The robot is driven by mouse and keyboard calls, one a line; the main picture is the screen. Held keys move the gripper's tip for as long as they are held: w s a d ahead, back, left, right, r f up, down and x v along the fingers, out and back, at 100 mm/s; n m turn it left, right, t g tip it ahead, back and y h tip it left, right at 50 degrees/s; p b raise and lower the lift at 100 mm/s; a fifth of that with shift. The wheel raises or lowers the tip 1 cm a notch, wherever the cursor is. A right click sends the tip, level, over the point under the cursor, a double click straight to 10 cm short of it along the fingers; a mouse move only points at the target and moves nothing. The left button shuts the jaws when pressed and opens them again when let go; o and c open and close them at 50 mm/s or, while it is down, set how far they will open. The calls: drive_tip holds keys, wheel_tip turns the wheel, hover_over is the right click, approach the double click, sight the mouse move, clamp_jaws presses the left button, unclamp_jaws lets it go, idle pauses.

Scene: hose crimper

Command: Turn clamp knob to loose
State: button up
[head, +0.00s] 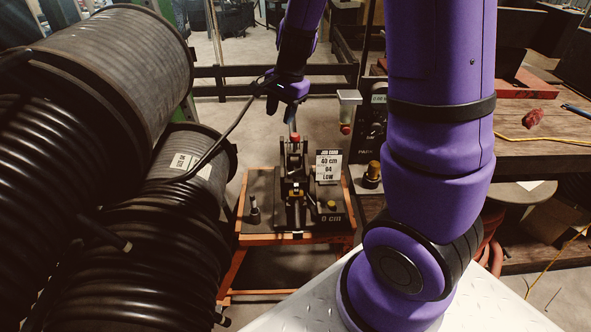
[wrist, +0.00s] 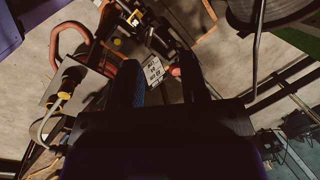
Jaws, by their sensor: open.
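A crimping machine (head: 293,190) stands on an orange-framed cart in the head view. A red-tipped lever (head: 295,137) rises from it; a red tip (wrist: 175,71) also shows near the right finger in the wrist view. A black knob (head: 254,212) stands at its left and a yellow knob (head: 331,206) at its right. I cannot tell which knob is the clamp knob, nor its setting. My gripper (head: 271,106) is above the machine, pointing down. In the wrist view my gripper (wrist: 160,72) has its fingers apart, with nothing seen held.
A job card (head: 328,166) reads "60 cm", "04", "LOW". Large hose reels (head: 120,65) crowd the left. A dark control box (head: 372,125) and a brass-topped part (head: 373,170) stand right of the cart. A wooden workbench (head: 545,145) is at the right.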

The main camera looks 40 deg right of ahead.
sight(296, 171)
drive_tip(key=w+d+f+m, duration=0.1)
drive_tip(key=d+f+m, duration=0.1)
drive_tip(key=f, duration=0.6)
drive_tip(key=w+d+f+m+g+h, duration=0.1)
drive_tip(key=d+f, duration=0.1)
drive_tip(key=f, duration=0.7)
drive_tip(key=w+d+f+m, duration=0.1)
drive_tip(key=d+f+m, duration=0.1)
drive_tip(key=f, duration=0.6)
drive_tip(key=shift+w+d+f+m+g+h, duration=0.2)
drive_tip(key=shift+d+m+g+h, duration=0.1)
drive_tip(key=shift+d+h, duration=0.15)
clamp_jaws()
